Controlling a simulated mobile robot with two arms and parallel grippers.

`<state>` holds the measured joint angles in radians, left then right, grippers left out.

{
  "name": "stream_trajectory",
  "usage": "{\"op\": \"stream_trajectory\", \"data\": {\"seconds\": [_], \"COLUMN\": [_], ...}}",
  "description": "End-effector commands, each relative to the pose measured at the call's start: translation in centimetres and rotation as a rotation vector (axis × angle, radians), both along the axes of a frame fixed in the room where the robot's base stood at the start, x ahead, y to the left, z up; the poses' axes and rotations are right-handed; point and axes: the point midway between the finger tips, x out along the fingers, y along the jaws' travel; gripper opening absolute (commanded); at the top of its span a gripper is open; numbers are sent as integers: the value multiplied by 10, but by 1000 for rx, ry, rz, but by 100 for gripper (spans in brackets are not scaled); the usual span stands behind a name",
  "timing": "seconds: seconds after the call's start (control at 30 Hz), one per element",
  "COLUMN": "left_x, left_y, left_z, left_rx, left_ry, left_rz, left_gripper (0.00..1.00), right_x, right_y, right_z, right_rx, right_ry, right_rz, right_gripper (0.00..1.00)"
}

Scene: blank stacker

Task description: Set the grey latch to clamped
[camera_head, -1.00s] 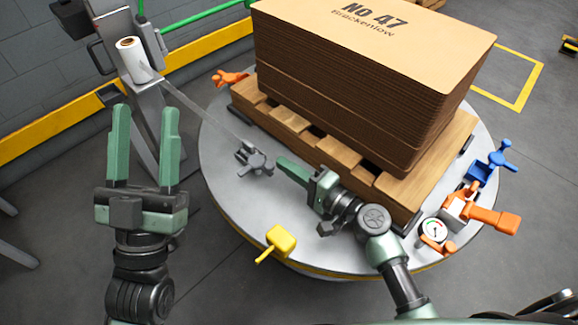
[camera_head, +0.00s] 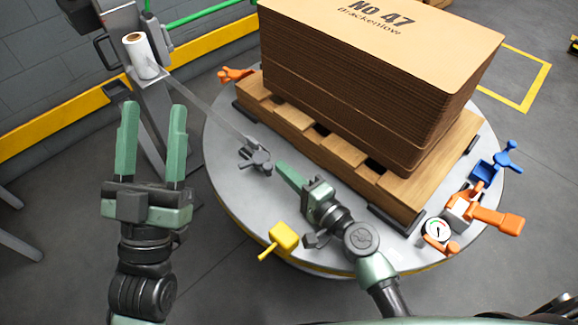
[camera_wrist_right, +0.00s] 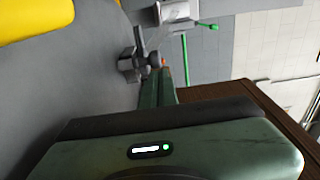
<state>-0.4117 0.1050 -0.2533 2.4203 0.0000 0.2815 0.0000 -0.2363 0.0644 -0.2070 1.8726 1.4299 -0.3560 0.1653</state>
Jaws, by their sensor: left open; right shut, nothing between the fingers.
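The grey latch (camera_head: 255,157) sits on the round turntable (camera_head: 225,165), left of the pallet. It also shows in the right wrist view (camera_wrist_right: 133,62), just past the fingertips. My right gripper (camera_head: 279,166) is shut and empty, its fingertips pointing at the latch from the right with a small gap in the head view. In the right wrist view its green fingers (camera_wrist_right: 158,88) are together. My left gripper (camera_head: 152,110) is open and empty, off the turntable to the left, fingers pointing up. The exact position of the latch's handle is hard to read.
A stack of brown cardboard (camera_head: 370,90) stands on a wooden pallet (camera_head: 330,152). A yellow handle (camera_head: 281,238), an orange clamp (camera_head: 490,217), a gauge (camera_head: 437,230) and a blue latch (camera_head: 493,167) sit along the rim. Clear film runs from a white roll (camera_head: 141,55) toward the grey latch.

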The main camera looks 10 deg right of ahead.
Motion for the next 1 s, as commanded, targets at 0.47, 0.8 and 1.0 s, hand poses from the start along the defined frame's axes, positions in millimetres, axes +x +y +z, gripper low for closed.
{"op": "stream_trajectory", "data": {"seconds": [0.47, 0.8, 1.0], "left_x": [-13, -11, -11], "left_y": [1, 1, 1], "left_z": [15, 14, 13], "left_rx": [-29, -25, -22], "left_ry": [-100, -88, -83], "left_rz": [-8, -7, -7], "left_gripper": [52, 52, 52], "right_x": [-15, -17, -18], "right_y": [28, 38, 39], "right_z": [0, 0, 0], "right_rx": [-2, -2, -1], "right_ry": [-1, -1, -1], "right_rz": [2, 1, 1], "right_gripper": [0, 0, 0]}}
